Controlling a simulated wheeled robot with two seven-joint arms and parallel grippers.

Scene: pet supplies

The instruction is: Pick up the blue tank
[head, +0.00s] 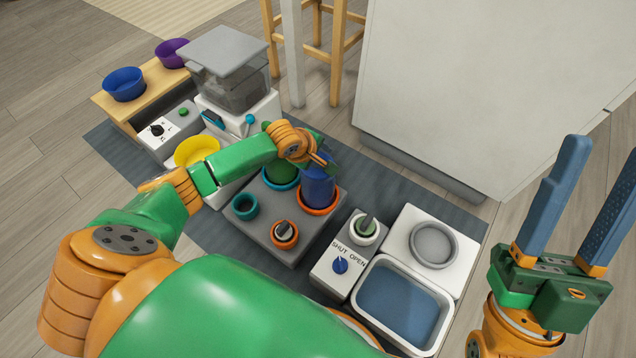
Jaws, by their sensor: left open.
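The blue tank (318,188) is a dark blue upright cylinder. It stands in an orange ring on a grey base block (262,232) in the middle of the head view. My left gripper (326,160) reaches in from the left, with its dark fingers at the top of the blue tank. The wrist partly covers the fingers, and I cannot tell whether they touch the tank. The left gripper is open. My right gripper (580,205) is at the right edge, raised, with its two blue fingers apart and nothing between them.
A green round piece (283,172), a teal ring (244,206) and a small orange ring (284,235) share the grey block. A lidded dispenser (232,75) with a yellow bowl (196,150) stands behind left. A white tray (445,310) and a shut/open switch (340,265) are front right.

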